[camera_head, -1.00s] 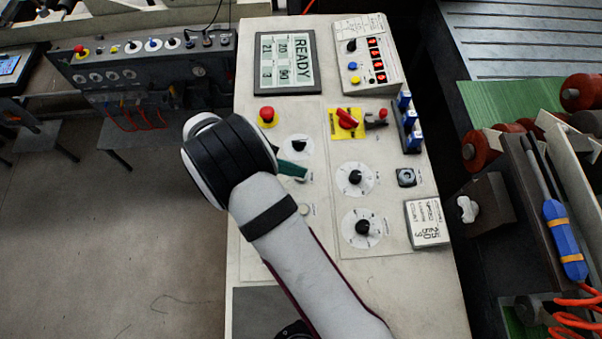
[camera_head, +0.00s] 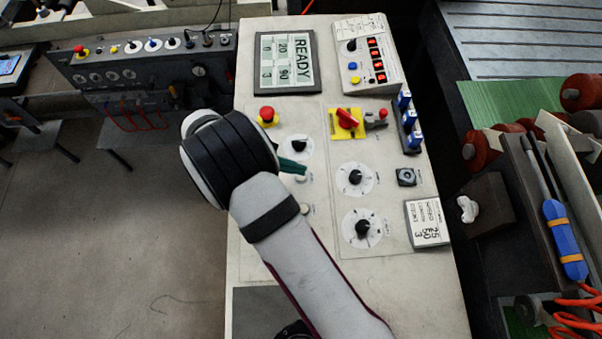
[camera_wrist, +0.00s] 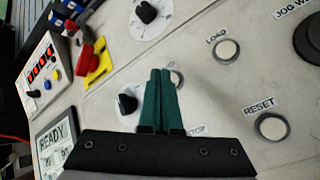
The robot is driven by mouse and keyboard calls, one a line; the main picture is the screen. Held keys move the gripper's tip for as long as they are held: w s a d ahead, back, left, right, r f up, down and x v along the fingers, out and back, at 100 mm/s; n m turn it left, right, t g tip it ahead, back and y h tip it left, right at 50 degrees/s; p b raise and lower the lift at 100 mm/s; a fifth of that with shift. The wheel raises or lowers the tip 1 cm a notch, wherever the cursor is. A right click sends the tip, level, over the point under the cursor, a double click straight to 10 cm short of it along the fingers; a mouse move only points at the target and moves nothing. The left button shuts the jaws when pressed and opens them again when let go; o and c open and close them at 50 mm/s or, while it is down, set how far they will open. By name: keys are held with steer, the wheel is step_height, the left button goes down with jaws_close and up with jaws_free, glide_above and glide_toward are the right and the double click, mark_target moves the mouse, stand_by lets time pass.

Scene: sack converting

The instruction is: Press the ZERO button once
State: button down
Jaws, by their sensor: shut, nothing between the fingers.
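My gripper (camera_wrist: 160,75) is shut and empty, its green fingers pointing at the white panel. In the head view its fingertips (camera_head: 303,169) are over the left column of controls. A small pale button (camera_wrist: 178,79) shows just beyond the fingertips in the wrist view, partly covered by them. It also shows just below the fingertips in the head view (camera_head: 301,179). Its label is mostly hidden, so I cannot read whether it says ZERO. I cannot tell whether the fingers touch it. The display (camera_head: 286,62) reads READY.
The LOAD button (camera_wrist: 226,51) and RESET button (camera_wrist: 271,127) are close by. A STOP label is partly hidden by my gripper. A black knob (camera_wrist: 127,104) is beside the fingers. A red switch (camera_head: 347,119) on a yellow plate and a red mushroom button (camera_head: 267,114) stand farther up.

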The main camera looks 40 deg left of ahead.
mark_target(296, 177)
steer(key=shift+r, duration=0.1)
step_height(296, 177, up, 5)
stand_by(0.7)
stand_by(0.6)
steer(key=w+d+r+m+g, duration=0.1)
steer(key=d+r+m+g, duration=0.1)
steer(key=d+r+m, duration=0.35)
steer(key=w+d+r+m+g+y, duration=0.1)
steer(key=d+r+m+g, duration=0.15)
steer(key=d, duration=0.65)
steer(key=w+d+r+m+g, duration=0.1)
steer(key=d+r+m+g, duration=0.25)
steer(key=d, duration=0.35)
steer(key=s+d+r+m+y, duration=0.3)
steer(key=s+d+m+y, duration=0.3)
steer(key=s+d+m, duration=0.3)
steer(key=s+m, duration=0.3)
steer(key=m, duration=0.1)
steer(key=shift+d+t+y, duration=0.3)
